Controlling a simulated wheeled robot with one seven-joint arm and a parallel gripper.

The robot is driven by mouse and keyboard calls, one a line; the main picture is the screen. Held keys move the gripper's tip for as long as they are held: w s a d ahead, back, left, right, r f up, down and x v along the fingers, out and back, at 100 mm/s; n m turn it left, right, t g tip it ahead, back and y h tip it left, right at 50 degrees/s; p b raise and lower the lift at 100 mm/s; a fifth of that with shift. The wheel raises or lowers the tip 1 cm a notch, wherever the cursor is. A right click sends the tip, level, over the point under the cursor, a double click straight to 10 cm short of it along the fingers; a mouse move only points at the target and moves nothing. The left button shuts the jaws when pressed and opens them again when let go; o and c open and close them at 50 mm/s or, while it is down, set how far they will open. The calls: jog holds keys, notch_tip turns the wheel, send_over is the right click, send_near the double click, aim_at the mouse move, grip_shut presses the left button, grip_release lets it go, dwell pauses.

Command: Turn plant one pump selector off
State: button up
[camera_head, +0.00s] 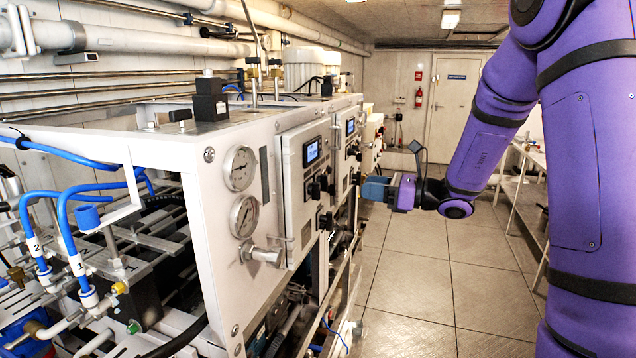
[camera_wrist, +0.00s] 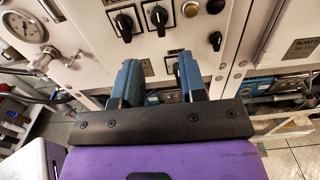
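My gripper (camera_head: 376,190) reaches from the right towards the white control panels, at about the height of their knobs. In the wrist view its two blue fingers (camera_wrist: 160,78) are apart with nothing between them, so it is open. Two black selector knobs, a left one (camera_wrist: 124,26) and a right one (camera_wrist: 158,17), sit on the panel beyond the fingertips, apart from them. Another black knob (camera_wrist: 215,40) is lower right. Black knobs (camera_head: 318,188) also show on the nearer panel in the head view. I cannot read which is the plant one pump selector.
Two pressure gauges (camera_head: 241,168) and a metal valve handle (camera_head: 262,254) stick out on the near cabinet. A plate reading "PLANT" (camera_wrist: 301,48) is at the right. The tiled aisle (camera_head: 430,275) is clear; a bench (camera_head: 525,195) stands right.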

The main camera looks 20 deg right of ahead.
aim_at(323, 183)
jog(key=x, duration=1)
jog(key=shift+w+a, duration=0.15)
jog(key=shift+a, duration=0.15)
jog(key=c, duration=0.6)
jog(key=shift+n, duration=0.3)
jog(key=n, duration=1.1)
jog(key=shift+n, duration=0.3)
